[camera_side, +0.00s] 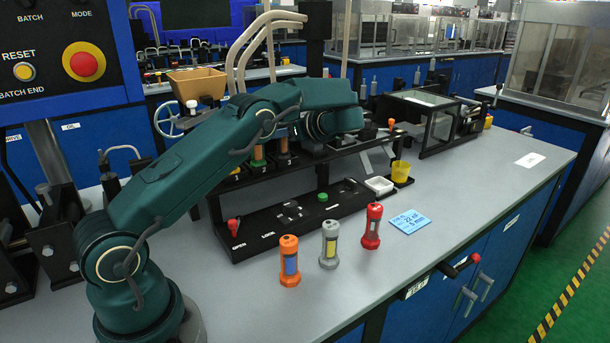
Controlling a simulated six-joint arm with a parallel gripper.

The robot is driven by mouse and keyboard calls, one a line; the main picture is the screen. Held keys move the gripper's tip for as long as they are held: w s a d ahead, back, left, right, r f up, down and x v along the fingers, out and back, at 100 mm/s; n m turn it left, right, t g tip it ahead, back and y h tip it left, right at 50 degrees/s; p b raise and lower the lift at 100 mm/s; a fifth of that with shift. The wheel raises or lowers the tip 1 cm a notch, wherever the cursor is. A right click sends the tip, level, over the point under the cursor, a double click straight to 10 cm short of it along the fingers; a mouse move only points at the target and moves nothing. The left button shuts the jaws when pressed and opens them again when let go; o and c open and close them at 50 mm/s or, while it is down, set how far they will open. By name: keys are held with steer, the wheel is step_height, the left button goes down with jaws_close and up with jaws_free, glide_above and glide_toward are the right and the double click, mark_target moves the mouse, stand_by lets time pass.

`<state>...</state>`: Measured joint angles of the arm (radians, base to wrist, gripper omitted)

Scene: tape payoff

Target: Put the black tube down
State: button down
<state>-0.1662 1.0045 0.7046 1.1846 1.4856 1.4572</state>
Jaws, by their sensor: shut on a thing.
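My arm reaches from the lower left to the dark rack (235,180) at the back of the bench. Its wrist is at the rack, in front of the rack's right half. I cannot make out my gripper's fingers among the dark parts behind and below the wrist. I cannot pick out the black tube either. Three other tubes stand upright on the bench in front: an orange one (289,262), a grey one (329,245) and a red one (372,226).
A black base panel (270,228) with a red lever lies below the rack. A blue card (410,221) lies right of the red tube. A white dish (379,186) and a yellow cup (400,171) stand farther back.

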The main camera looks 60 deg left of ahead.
steer(key=c, duration=0.5)
jaws_free()
steer(key=shift+f, duration=0.1)
steer(key=shift+w+d+r, duration=0.1)
steer(key=shift+d+r, duration=0.2)
steer(key=shift+d+r+n+t+h, duration=1.45)
steer(key=shift+d+r, duration=2.7)
steer(key=shift+d, duration=2.35)
steer(key=s+d+f+n+t+h, duration=0.1)
steer(key=s+d+f+n+h, duration=0.1)
steer(key=s, duration=0.5)
steer(key=s+d+f+n+t+h, duration=0.2)
steer(key=s+d+f+n+h, duration=0.1)
steer(key=s+d+n+h, duration=0.2)
steer(key=s+d+f+n+t+h, duration=0.1)
steer(key=s+d+f+n+h, duration=0.2)
steer(key=s+d+n, duration=0.3)
steer(key=shift+s+d+f+n+h, duration=0.1)
steer(key=shift+s+d+n+h, duration=0.1)
steer(key=shift+s+d, duration=0.45)
steer(key=shift+s+d+f+n+h, duration=0.15)
steer(key=shift+s+d, duration=0.25)
steer(key=shift+s, duration=0.4)
